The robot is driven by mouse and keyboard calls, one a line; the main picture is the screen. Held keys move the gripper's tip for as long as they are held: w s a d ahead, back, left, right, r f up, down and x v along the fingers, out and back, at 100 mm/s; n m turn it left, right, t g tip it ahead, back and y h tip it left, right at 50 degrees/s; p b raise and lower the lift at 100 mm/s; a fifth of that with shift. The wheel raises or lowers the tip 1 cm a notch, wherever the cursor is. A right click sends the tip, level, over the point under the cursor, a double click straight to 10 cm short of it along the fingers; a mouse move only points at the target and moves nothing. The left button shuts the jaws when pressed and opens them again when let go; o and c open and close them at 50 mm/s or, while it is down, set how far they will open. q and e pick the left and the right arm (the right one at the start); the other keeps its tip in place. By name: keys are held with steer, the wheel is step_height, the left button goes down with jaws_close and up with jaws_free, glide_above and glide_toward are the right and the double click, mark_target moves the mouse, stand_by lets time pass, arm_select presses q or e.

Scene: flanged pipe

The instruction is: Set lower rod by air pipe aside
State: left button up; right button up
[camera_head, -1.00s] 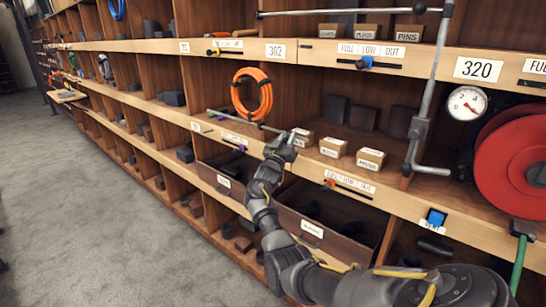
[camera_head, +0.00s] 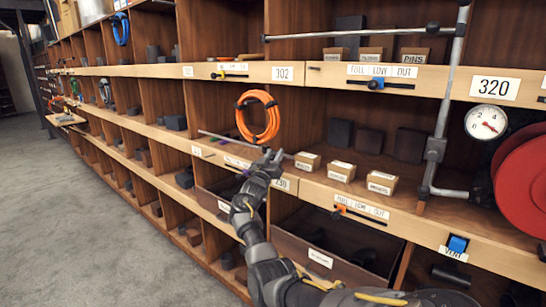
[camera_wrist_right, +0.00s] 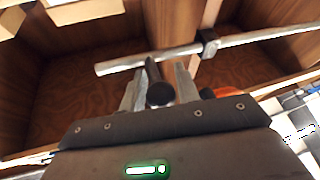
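The lower rod (camera_head: 228,140) is a thin grey bar level with the middle shelf edge, below the orange hose. My right gripper (camera_head: 270,160) is at its right part. In the right wrist view the silver rod (camera_wrist_right: 260,38) crosses just past the fingertips and bears a dark collar. My right gripper (camera_wrist_right: 160,85) has its fingers on both sides of a dark round-ended knob (camera_wrist_right: 160,95) by the rod; it appears shut on this piece, though contact is partly hidden. The grey air pipe (camera_head: 446,110) stands upright to the right, apart from the gripper. My left gripper is out of view.
An orange hose coil (camera_head: 258,118) hangs behind the rod. Small cartons (camera_head: 341,171) stand on the shelf right of my gripper. An upper rod (camera_head: 350,35), a gauge (camera_head: 486,122) and a red reel (camera_head: 525,180) are further up or right. The floor (camera_head: 80,220) at left is clear.

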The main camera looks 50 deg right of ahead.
steer(key=o, duration=0.3)
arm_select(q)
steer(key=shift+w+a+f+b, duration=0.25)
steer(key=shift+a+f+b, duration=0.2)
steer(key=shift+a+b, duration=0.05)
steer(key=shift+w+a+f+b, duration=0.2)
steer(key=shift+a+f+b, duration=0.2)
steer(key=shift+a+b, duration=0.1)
arm_select(e)
steer(key=v, duration=1)
steer(key=shift+s+a, duration=0.15)
steer(key=shift+a, duration=0.2)
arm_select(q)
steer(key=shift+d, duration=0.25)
arm_select(e)
steer(key=shift+f, duration=0.15)
